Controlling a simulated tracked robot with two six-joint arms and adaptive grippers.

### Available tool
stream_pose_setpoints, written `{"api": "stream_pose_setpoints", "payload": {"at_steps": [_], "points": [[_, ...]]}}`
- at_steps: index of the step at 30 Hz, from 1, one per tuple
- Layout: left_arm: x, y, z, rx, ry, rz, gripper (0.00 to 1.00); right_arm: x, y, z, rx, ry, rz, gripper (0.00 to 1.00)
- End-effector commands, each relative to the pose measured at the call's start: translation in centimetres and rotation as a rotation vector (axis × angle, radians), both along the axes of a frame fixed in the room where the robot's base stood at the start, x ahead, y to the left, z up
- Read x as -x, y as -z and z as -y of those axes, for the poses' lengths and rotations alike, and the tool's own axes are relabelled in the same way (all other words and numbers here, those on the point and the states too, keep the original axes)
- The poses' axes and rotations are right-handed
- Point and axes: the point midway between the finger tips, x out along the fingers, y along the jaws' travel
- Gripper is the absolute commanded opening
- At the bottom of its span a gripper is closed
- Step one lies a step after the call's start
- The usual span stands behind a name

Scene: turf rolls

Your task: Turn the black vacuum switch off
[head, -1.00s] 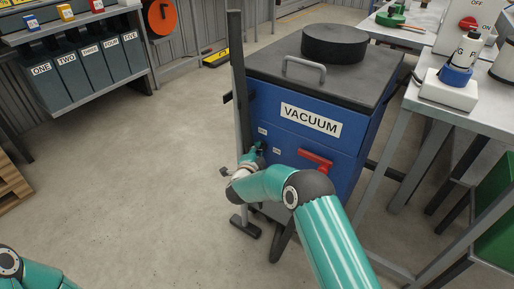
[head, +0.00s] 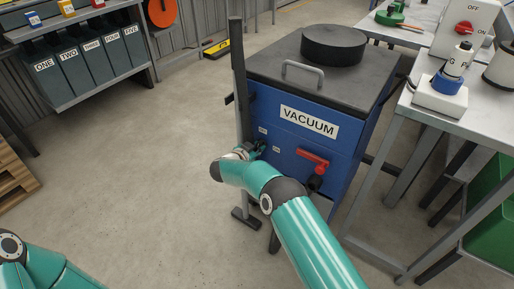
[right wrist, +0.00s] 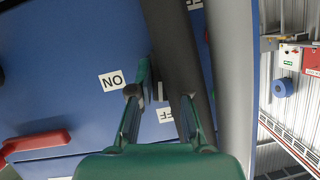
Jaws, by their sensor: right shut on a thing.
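The blue vacuum cabinet (head: 345,148) stands in the middle of the head view with a VACUUM label. My right gripper (head: 259,147) is at the left part of its front, close to a grey upright post (head: 240,85). In the right wrist view my right gripper (right wrist: 159,97) is shut on the black vacuum switch (right wrist: 155,88), which is mostly hidden between the fingers. An ON label (right wrist: 112,81) shows upside down left of the fingers, and a partly covered OFF label (right wrist: 165,115) shows between them. My left gripper is out of view.
A red handle (head: 312,160) sits on the cabinet front, right of my right gripper. A metal table (head: 460,115) with a bottle and switch box stands at the right. Labelled bins (head: 85,75) are at the far left.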

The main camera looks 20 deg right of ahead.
Motion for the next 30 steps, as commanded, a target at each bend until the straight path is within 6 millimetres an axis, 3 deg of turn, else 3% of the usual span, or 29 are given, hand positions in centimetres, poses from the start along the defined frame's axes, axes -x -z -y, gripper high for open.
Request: {"api": "stream_pose_setpoints", "payload": {"at_steps": [1,12,27,28,30], "points": [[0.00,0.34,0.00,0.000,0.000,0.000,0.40,0.19,0.73,-0.07,0.016,0.003,-0.033,0.00],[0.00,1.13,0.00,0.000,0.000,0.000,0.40,0.15,0.69,-0.11,0.114,0.002,-0.160,0.00],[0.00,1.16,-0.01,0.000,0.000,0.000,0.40,0.21,0.69,-0.07,0.127,0.002,-0.180,0.00],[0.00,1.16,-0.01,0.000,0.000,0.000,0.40,0.21,0.69,-0.07,0.127,0.002,-0.180,0.20],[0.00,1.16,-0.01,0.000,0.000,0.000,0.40,0.18,0.63,-0.06,0.128,0.002,-0.178,0.32]]}}
